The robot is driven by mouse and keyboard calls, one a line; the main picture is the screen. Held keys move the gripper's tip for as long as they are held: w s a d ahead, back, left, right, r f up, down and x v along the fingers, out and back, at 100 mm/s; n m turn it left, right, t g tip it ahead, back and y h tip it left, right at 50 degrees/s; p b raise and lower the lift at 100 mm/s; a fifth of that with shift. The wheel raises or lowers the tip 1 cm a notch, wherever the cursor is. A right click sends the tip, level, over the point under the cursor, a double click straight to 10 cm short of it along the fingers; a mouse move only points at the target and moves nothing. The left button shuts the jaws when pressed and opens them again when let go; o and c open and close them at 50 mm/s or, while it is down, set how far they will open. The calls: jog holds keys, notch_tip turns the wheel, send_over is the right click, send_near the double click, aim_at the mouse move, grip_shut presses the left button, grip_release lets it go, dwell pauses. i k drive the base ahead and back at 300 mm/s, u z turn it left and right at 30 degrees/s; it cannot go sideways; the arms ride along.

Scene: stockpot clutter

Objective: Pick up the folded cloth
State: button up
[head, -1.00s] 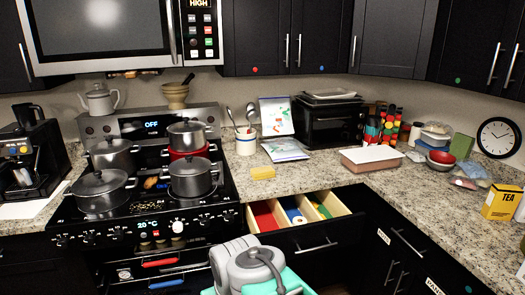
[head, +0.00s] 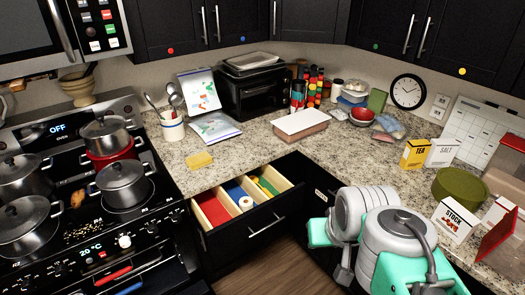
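I cannot pick out a folded cloth with certainty. A small yellow block (head: 199,160), which could be a folded cloth or a sponge, lies on the counter just right of the stove. The open drawer (head: 247,228) below it holds flat red (head: 214,208), blue (head: 236,193) and green (head: 267,185) pieces; whether any is cloth is unclear. A white roll lies beside the blue piece. White and teal links of my arm show at the lower right, right of the drawer. My gripper's fingers are not visible.
Pots (head: 124,184) stand on the stove at left. A utensil crock (head: 172,126), plastic bags (head: 215,126), a black toaster oven (head: 255,92) and a white-topped box (head: 300,124) stand behind the yellow block. Tea (head: 416,153) and stock (head: 455,220) boxes are at right. Counter between is clear.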

aim_at(202, 159)
jog(key=z, duration=0.25)
jog(key=i, duration=1.45)
jog(key=u, duration=2.65)
jog(key=i, duration=0.5)
jog(key=u, duration=0.05)
